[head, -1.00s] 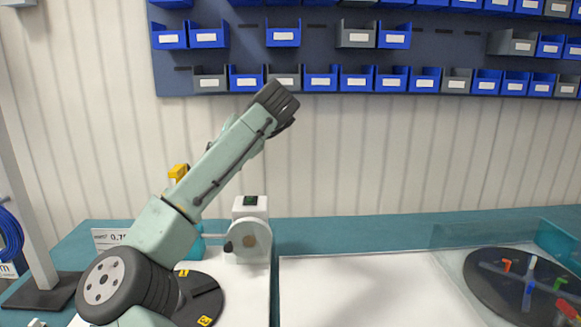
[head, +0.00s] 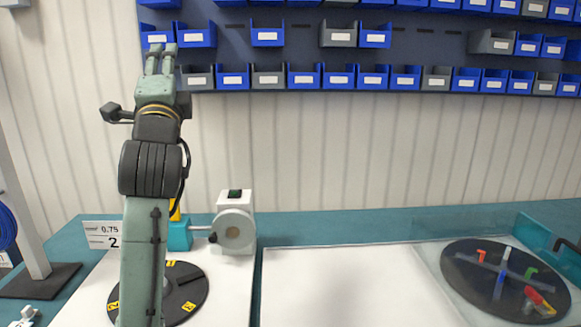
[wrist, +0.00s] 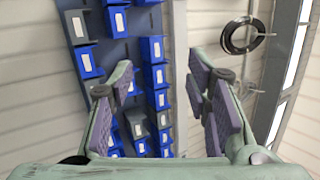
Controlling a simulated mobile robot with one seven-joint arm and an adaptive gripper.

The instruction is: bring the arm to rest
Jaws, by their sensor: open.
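My gripper (head: 160,60) points upward at the top of my raised arm, in front of the wall with the bins in the head view. In the wrist view my gripper (wrist: 165,95) has its two padded fingers spread wide apart, with nothing between them but the distant wall and bins. The arm stands nearly upright at the left of the head view, clear of the bench top. It hides part of a black turntable disc (head: 190,290) with yellow number marks.
A white and grey machine (head: 235,225) stands right of my arm, beside a teal block (head: 179,237). A number sign (head: 102,235) is at left. A black disc with coloured pegs (head: 470,280) sits at right. The white board (head: 350,285) is bare. Blue and grey bins (head: 303,76) line the wall.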

